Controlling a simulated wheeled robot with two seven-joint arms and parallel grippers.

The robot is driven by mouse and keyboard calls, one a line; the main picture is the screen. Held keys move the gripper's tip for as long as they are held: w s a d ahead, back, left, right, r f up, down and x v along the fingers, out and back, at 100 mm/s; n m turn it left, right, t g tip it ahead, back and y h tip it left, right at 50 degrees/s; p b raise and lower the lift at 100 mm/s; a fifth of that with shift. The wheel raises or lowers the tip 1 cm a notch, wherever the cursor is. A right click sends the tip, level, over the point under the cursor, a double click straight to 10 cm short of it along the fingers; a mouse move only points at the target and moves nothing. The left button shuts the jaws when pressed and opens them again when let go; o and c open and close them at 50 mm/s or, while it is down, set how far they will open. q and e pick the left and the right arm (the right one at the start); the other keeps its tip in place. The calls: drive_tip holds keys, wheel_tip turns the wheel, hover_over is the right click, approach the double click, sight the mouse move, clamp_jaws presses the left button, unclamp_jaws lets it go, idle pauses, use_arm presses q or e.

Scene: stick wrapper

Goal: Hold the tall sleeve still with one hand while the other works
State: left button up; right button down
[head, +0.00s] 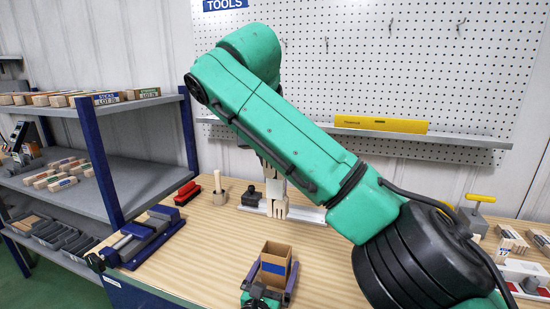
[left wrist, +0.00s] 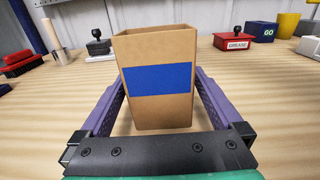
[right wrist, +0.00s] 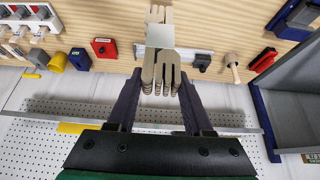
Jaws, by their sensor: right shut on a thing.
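The tall sleeve (left wrist: 160,115) is an open-topped brown cardboard box with a blue band, upright on the table; it also shows at the bottom of the head view (head: 275,262). The purple fingers of my left gripper (left wrist: 160,95) stand open on both sides of it, low down; whether either touches is unclear. My right gripper (right wrist: 160,78) is shut on a bundle of pale wooden sticks (right wrist: 161,70) with rounded ends, with a paler middle part. In the head view the bundle (head: 276,205) is upright beyond the sleeve; my right arm covers much of the area.
A blue-framed fixture (head: 145,238) stands left of the sleeve. A wooden post (head: 220,192), a red block (head: 187,193) and a black-knobbed tool (head: 251,196) sit behind. Left is a shelf rack (head: 120,180). Bare table surrounds the sleeve.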

use_arm(q)
drive_tip(key=v, duration=1.1)
drive_tip(key=shift+s+a, duration=0.15)
drive_tip(key=shift+s, duration=0.2)
use_arm(e)
drive_tip(key=shift+s, duration=0.1)
drive_tip(key=shift+r+p, duration=0.5)
drive_tip(key=shift+p, duration=0.05)
drive_tip(key=shift+r+p, duration=0.5)
drive_tip(key=shift+r, duration=0.05)
use_arm(q)
drive_tip(key=s+a+r, duration=0.1)
drive_tip(key=s+r, duration=0.3)
drive_tip(key=s, duration=0.1)
drive_tip(key=shift+a, duration=0.3)
use_arm(e)
drive_tip(key=shift+r, duration=0.25)
